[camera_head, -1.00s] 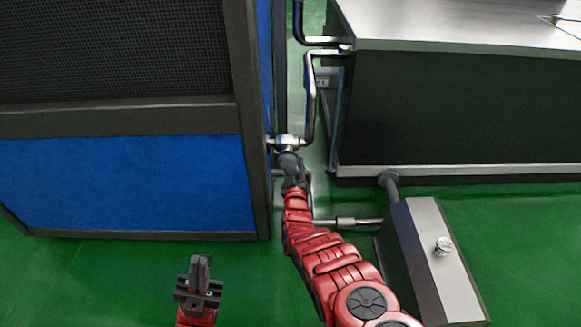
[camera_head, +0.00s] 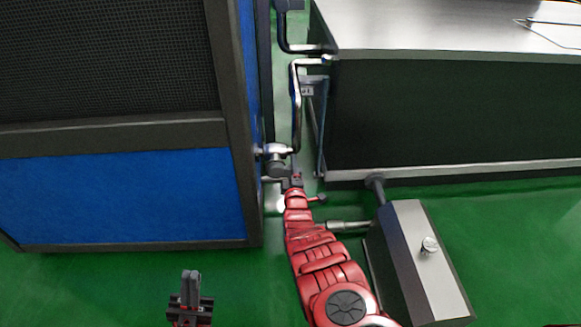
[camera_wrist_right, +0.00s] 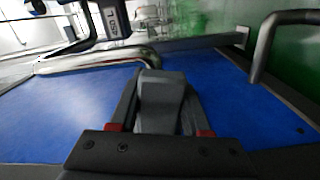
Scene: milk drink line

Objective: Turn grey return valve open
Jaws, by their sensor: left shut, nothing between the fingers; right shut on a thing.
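The grey return valve (camera_head: 276,165) sits on the silver pipe beside the blue cabinet's right edge. Its grey handle (camera_wrist_right: 162,100) fills the middle of the right wrist view, between the fingers. My right gripper (camera_head: 290,180) is shut on this handle; its fingers lie along both sides of it in the right wrist view (camera_wrist_right: 160,105). In the head view my arm and gripper hide part of the handle. My left gripper (camera_head: 190,285) is shut and empty, low over the green floor, apart from the valve.
The blue cabinet (camera_head: 130,200) stands to the left. A dark tank with a steel top (camera_head: 430,35) stands at the right. A steel-topped box (camera_head: 425,255) with a knob is right of my right arm. Bent pipes (camera_head: 297,100) run through the narrow gap.

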